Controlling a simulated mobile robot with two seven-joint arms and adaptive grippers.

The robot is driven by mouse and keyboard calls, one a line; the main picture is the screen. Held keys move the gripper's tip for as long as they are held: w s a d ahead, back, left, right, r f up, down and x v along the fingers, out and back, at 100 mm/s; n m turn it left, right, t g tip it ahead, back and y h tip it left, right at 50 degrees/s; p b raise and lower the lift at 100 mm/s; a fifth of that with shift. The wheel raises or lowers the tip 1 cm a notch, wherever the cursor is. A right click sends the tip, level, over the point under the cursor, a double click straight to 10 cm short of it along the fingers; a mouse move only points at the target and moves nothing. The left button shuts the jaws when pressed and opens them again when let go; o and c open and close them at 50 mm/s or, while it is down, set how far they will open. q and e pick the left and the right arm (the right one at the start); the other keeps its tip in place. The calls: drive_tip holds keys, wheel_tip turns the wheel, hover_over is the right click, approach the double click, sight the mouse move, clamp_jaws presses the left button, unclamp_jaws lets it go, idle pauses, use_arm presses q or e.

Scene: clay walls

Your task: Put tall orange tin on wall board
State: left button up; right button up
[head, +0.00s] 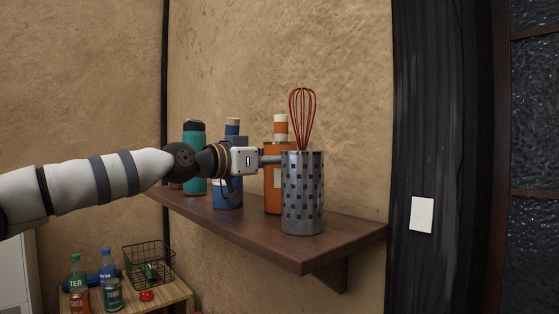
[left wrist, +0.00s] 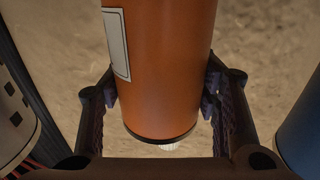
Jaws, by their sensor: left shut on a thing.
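The tall orange tin (head: 272,194) with a pale label stands upright at the wall board (head: 240,228), its base appearing to rest on it. It fills the middle of the left wrist view (left wrist: 165,65). My left gripper (head: 270,159) reaches in from the left and is shut on the tin, one finger on each side in the left wrist view (left wrist: 160,92). A checkered metal holder (head: 302,195) with a red whisk (head: 301,108) hides part of the tin and the fingertips. My right gripper is not in view.
A blue container (head: 228,196) and a teal bottle (head: 194,158) stand left on the board. An orange and cream top (head: 281,122) shows above the tin. Below left, a small table holds bottles, cans and a wire basket (head: 149,262). The board's right end is bare.

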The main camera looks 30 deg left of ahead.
use_arm(q)
drive_tip(key=shift+d+f, duration=0.1)
drive_tip(key=o, duration=1.1)
drive_tip(key=shift+o, duration=0.2)
drive_tip(key=s, duration=0.2)
drive_tip(key=s+a+r+p, duration=0.1)
drive_tip(key=s, duration=0.1)
drive_tip(key=s+a+r+p, duration=0.1)
drive_tip(key=s, duration=0.1)
drive_tip(key=shift+s+a, duration=0.2)
approach(269, 150)
drive_tip(key=shift+w+d+f, duration=0.1)
drive_tip(key=shift+w+f, duration=0.2)
drive_tip(key=shift+f, duration=0.25)
drive_tip(key=shift+w+f, duration=0.35)
drive_tip(key=shift+f, duration=0.2)
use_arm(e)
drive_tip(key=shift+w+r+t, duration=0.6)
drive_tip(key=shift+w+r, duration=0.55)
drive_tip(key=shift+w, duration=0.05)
